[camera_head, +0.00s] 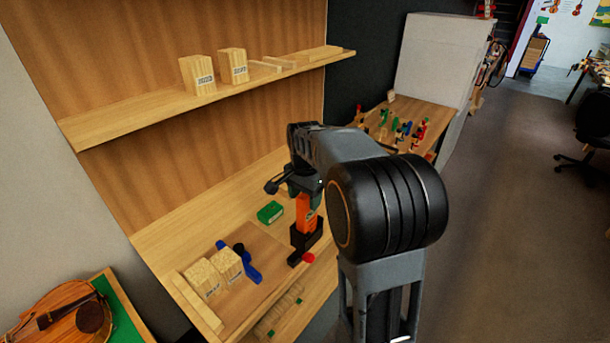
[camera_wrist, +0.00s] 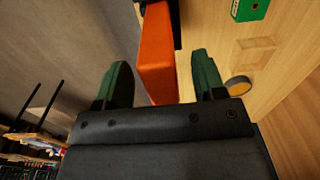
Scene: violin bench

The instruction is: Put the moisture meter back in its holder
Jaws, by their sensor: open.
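The orange moisture meter (camera_head: 306,211) stands roughly upright at the bench's front edge, its lower end at a black holder (camera_head: 306,241). How deep it sits is hard to tell. My gripper (camera_head: 302,188) is over its upper end, partly hidden by my arm. In the wrist view the orange body (camera_wrist: 156,55) lies between the two green fingers of my gripper (camera_wrist: 160,72). The fingers are open, with gaps visible on both sides. A black part, probably the holder (camera_wrist: 177,10), shows at the top beyond it.
A green box (camera_head: 270,212) lies just left of the meter on the bench. Wooden blocks (camera_head: 203,278) and a blue tool (camera_head: 248,268) are farther left. A red round thing (camera_head: 309,258) is by the holder's foot. A shelf (camera_head: 140,117) hangs above the bench.

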